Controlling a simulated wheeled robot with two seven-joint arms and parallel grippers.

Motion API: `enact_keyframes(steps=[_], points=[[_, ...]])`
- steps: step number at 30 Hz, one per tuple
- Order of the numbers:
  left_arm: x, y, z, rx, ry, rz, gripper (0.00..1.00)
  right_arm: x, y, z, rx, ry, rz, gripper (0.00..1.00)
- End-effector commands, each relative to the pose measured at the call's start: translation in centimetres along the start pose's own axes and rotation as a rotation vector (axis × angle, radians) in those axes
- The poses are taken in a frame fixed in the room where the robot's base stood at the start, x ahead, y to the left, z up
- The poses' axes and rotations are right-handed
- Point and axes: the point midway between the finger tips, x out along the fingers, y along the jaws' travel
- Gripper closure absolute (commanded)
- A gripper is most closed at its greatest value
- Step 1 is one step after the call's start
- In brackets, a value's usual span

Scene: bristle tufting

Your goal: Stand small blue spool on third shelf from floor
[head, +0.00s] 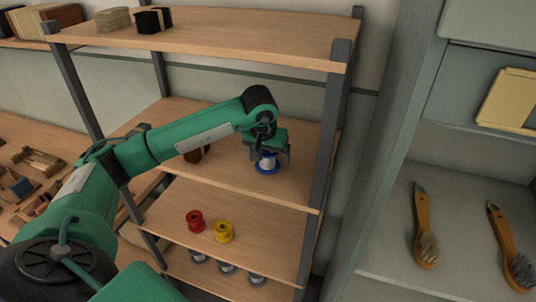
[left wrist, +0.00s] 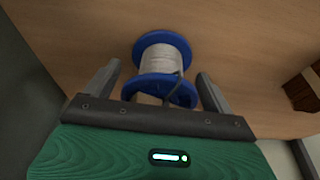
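The small blue spool (head: 267,167), with blue flanges and pale thread, is upright on the shelf below the top one (head: 225,175), the third up from the lowest shelf in view. It also shows in the left wrist view (left wrist: 162,57). My left gripper (head: 269,152) is over and around the spool from above in the head view. In the left wrist view its two fingers (left wrist: 157,88) are spread, with a gap on each side of the spool, and do not touch it. My right gripper is not in view.
A brown object (head: 197,153) stands on the same shelf, partly behind my arm. Red (head: 195,221) and yellow (head: 223,231) spools stand one shelf lower; several grey spools (head: 227,267) are below. Dark shelf posts (head: 325,130) bound the right side. Brushes (head: 424,230) are in the grey cabinet.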

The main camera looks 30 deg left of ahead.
Motion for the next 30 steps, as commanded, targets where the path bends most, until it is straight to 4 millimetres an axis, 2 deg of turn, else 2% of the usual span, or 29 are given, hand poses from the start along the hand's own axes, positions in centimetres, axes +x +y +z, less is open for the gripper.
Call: enact_keyframes(steps=[7, 8, 15, 21, 30], points=[[-0.5, 0.0, -0.2, 0.000, 0.000, 0.000, 0.14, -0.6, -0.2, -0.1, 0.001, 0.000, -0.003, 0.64], [-0.5, 0.0, -0.1, 0.000, 0.002, 0.001, 0.14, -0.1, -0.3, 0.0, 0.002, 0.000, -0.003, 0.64], [-4.0, 0.1, -0.1, 0.001, 0.006, 0.002, 0.14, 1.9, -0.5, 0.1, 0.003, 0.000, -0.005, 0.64], [-6.5, 0.0, -0.1, 0.000, 0.003, 0.001, 0.14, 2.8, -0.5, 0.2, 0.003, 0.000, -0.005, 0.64], [-7.8, 0.0, -0.1, 0.000, 0.000, 0.000, 0.14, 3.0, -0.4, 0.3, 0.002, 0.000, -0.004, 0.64]])
